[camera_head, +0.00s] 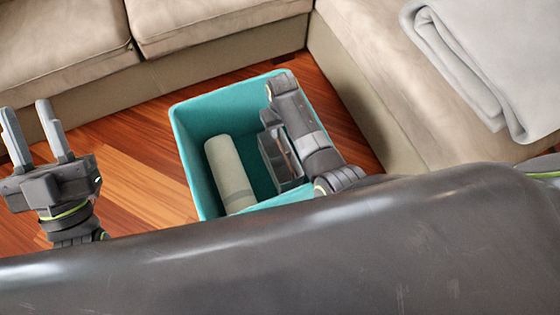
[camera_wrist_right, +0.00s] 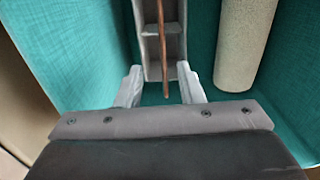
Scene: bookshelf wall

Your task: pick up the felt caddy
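The felt caddy (camera_head: 272,157) is a grey divided carrier with a brown handle bar, inside a teal bin (camera_head: 190,150). My right arm covers part of it in the head view. In the right wrist view the caddy (camera_wrist_right: 151,48) lies straight ahead, its handle running lengthwise over the middle. My right gripper (camera_wrist_right: 162,88) is open inside the bin, its fingers apart at the caddy's near end, with the handle's end between them in the picture. I cannot tell whether they touch it. My left gripper (camera_head: 36,128) is open and empty, left of the bin.
A cream roll (camera_head: 228,172) lies in the bin beside the caddy; it also shows in the right wrist view (camera_wrist_right: 245,45). The bin's walls are close around my right gripper. A beige sofa (camera_head: 210,50) stands behind and right, with a folded grey blanket (camera_head: 490,65). Wooden floor (camera_head: 140,180) is clear on the left.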

